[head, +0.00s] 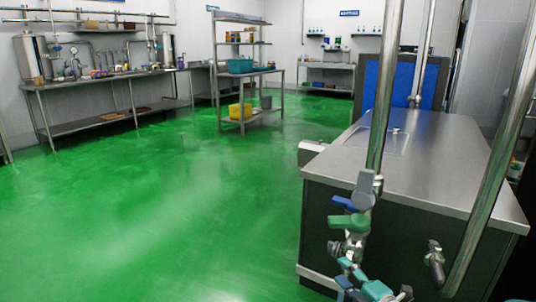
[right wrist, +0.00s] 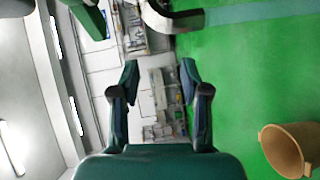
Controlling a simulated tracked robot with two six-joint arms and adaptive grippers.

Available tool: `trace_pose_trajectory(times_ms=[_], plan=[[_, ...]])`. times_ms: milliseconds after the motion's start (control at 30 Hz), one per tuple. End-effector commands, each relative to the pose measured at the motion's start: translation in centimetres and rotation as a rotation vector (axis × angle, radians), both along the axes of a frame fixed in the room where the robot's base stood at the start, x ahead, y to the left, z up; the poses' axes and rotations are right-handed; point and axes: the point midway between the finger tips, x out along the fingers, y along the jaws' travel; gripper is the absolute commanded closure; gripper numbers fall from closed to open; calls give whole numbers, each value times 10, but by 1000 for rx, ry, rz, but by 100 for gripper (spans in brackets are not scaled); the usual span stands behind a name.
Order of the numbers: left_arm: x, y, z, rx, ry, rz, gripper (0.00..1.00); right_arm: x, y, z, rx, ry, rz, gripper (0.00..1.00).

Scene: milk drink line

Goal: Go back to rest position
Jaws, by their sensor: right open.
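My right gripper (head: 350,274) shows at the bottom of the head view, low in front of the pipes and the steel counter's near end. Its teal parts are small there and partly cut off by the frame edge. In the right wrist view my right gripper (right wrist: 160,75) has its two dark teal fingers spread apart, with nothing between them. My left gripper is not in view.
A steel counter (head: 450,165) fills the right side, with a vertical pipe (head: 386,90) and valve handles (head: 350,222) at its near end. Open green floor (head: 190,210) lies left. A tan bucket (right wrist: 283,150) shows in the wrist view. Benches and a shelf rack stand behind.

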Motion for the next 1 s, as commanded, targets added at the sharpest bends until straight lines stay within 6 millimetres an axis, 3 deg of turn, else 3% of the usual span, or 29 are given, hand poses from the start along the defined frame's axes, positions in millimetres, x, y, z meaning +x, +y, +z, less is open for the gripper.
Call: trace_pose_trajectory(times_ms=[33,100,267,400,500,600,733,900,1000], plan=[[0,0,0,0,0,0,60,-7,15,-34,26,80,12,54],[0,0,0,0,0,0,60,-20,31,-80,93,221,2,54],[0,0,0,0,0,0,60,-77,63,-184,326,638,-107,54],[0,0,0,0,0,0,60,-152,82,-259,559,1039,-320,54],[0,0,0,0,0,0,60,-211,90,-294,725,1301,-548,54],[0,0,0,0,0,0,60,-259,92,-313,875,1489,-807,54],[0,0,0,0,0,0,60,-293,90,-317,1040,1600,-1096,54],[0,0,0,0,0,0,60,-309,89,-318,1229,1639,-1379,54],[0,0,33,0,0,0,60,-308,89,-285,1235,1635,-1379,54]])
